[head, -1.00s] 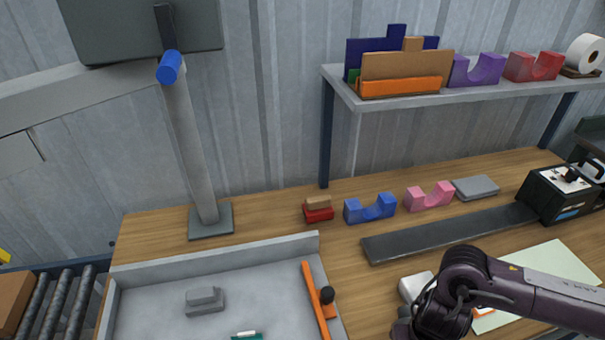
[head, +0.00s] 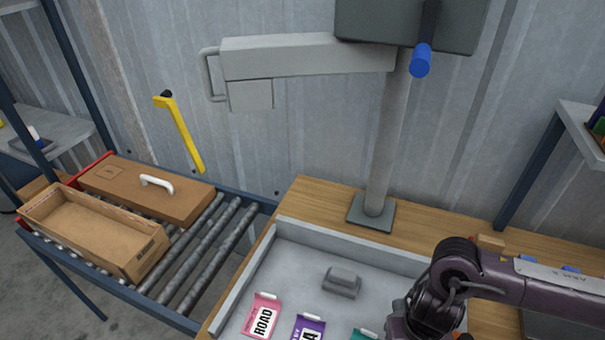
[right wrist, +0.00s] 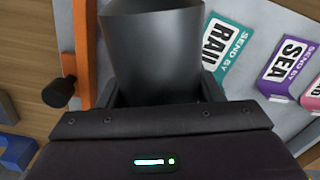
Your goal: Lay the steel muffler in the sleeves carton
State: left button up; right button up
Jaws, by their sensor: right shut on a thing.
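A dark grey steel muffler (right wrist: 155,45), a smooth cylinder, stands out between the jaws of my right gripper (right wrist: 157,88) in the right wrist view. The jaws are shut on it. In the head view my right arm (head: 455,280) comes in from the right over the tray's right side; its fingers and the muffler are below the picture edge. An open, empty-looking cardboard carton (head: 95,236) lies on the roller conveyor at the left. Its printed label is too small to read, so I cannot tell if it names sleeves. My left gripper is not in view.
A closed brown box (head: 150,190) with a white handle lies behind the open carton. A shallow grey tray (head: 285,275) holds a grey block (head: 342,281) and ROAD (head: 262,318), purple and teal tags. A monitor post (head: 385,150) and yellow lever (head: 180,132) stand behind. Bare rollers (head: 205,255) lie between carton and tray.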

aim_at(74, 226)
jog(key=i+j+u, duration=0.1)
jog(key=j+u, duration=0.3)
jog(key=i+j+u, duration=0.15)
jog(key=j+u, duration=0.25)
jog(key=i+j+u, duration=0.25)
jog(key=j+u, duration=0.15)
jog(key=i+j+u, duration=0.25)
jog(key=u, duration=0.15)
jog(key=i+j, duration=0.9)
